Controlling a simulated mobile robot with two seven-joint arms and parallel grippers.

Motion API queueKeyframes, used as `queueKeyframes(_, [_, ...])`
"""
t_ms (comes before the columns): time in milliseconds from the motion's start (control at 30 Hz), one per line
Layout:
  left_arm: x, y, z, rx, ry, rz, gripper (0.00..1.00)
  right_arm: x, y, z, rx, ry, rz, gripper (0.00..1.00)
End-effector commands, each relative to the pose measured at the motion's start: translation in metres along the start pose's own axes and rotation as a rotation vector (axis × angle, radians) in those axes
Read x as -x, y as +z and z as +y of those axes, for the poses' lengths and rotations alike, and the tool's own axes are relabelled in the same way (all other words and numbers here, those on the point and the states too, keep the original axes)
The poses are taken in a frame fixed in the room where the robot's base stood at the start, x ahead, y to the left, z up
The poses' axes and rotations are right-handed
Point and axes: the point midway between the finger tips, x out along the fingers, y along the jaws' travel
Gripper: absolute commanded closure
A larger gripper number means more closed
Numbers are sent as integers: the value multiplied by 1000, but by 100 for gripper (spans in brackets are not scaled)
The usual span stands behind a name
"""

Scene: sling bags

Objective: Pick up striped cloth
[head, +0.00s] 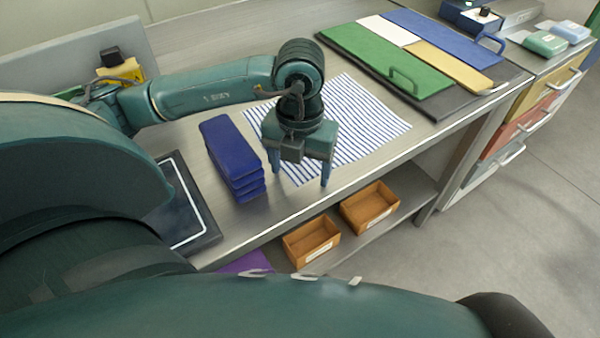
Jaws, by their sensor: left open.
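The striped cloth (366,126), white with blue stripes, lies flat on the metal workbench (190,135). My left gripper (299,178) points down over the near left part of the cloth, its two fingers apart with nothing visible between them. The gripper and wrist hide part of the cloth. I cannot tell whether the fingertips touch the cloth. My right gripper is not in the picture.
A stack of dark blue pads (228,148) stands just left of the gripper. A dark tray (185,205) lies at the near left. A board with green (385,62), white, yellow and blue panels lies at the right. Orange bins (370,207) sit on the lower shelf.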

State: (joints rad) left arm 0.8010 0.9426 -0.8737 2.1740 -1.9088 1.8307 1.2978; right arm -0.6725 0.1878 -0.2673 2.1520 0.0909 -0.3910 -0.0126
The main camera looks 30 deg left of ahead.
Motion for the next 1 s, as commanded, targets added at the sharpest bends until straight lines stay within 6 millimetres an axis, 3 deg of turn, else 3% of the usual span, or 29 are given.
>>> queueKeyframes(367, [-3, 0, 0, -1, -1, 1, 27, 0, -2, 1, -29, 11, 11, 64])
queueKeyframes(1000, [-4, -1, 0, -2, -1, 3, 53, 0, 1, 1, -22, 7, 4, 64])
